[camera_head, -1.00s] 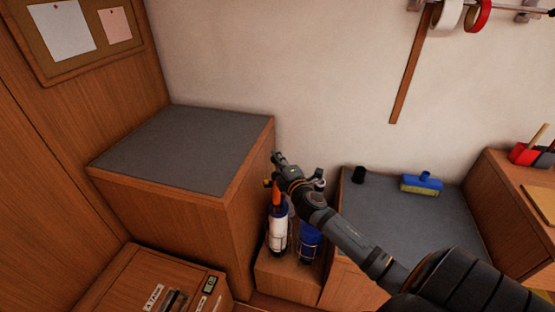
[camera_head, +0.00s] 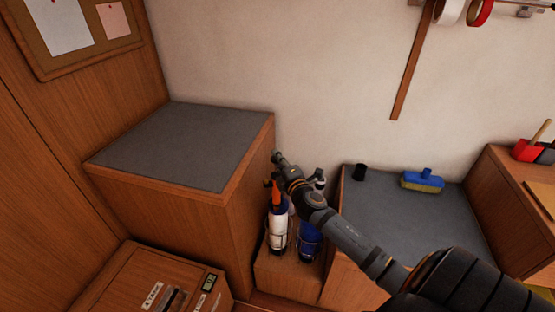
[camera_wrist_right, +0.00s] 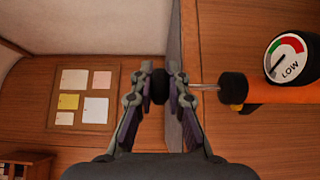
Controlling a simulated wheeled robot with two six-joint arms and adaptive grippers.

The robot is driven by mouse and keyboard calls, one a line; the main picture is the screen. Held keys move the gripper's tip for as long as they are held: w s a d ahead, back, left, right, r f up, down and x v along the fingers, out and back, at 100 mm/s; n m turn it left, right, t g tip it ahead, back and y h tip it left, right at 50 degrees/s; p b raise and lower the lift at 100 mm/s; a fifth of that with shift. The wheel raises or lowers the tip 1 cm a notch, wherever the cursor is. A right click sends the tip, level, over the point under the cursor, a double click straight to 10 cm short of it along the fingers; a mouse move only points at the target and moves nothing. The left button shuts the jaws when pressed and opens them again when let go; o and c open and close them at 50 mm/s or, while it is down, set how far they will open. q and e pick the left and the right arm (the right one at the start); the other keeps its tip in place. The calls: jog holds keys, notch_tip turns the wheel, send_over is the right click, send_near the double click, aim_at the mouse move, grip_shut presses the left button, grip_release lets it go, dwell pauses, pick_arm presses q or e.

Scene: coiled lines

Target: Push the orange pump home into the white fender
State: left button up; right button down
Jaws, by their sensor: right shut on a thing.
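The orange pump (camera_head: 276,195) stands above the white fender (camera_head: 278,234), which has a blue top and sits upright in a wire holder. My right gripper (camera_head: 272,181) is at the pump's upper end. In the right wrist view my right gripper (camera_wrist_right: 161,86) is shut on the pump's black handle. A thin metal rod runs from the handle to the orange pump body (camera_wrist_right: 285,94), so a length of rod shows between them. A round gauge reading LOW sits on the body. The pump's lower end at the fender is too small to make out. My left gripper is not in view.
A blue fender (camera_head: 308,240) stands right beside the white one. A tall grey-topped cabinet (camera_head: 185,148) is close on the left. A lower grey top (camera_head: 415,215) on the right bears a black cup (camera_head: 359,172) and a blue brush (camera_head: 423,178).

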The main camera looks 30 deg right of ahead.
jog(key=c, duration=1.3)
grip_release()
jog(key=shift+o, duration=0.2)
jog(key=shift+s, duration=0.1)
jog(key=s+a, duration=0.2)
jog(key=s, duration=0.9)
jog(key=shift+s, duration=0.35)
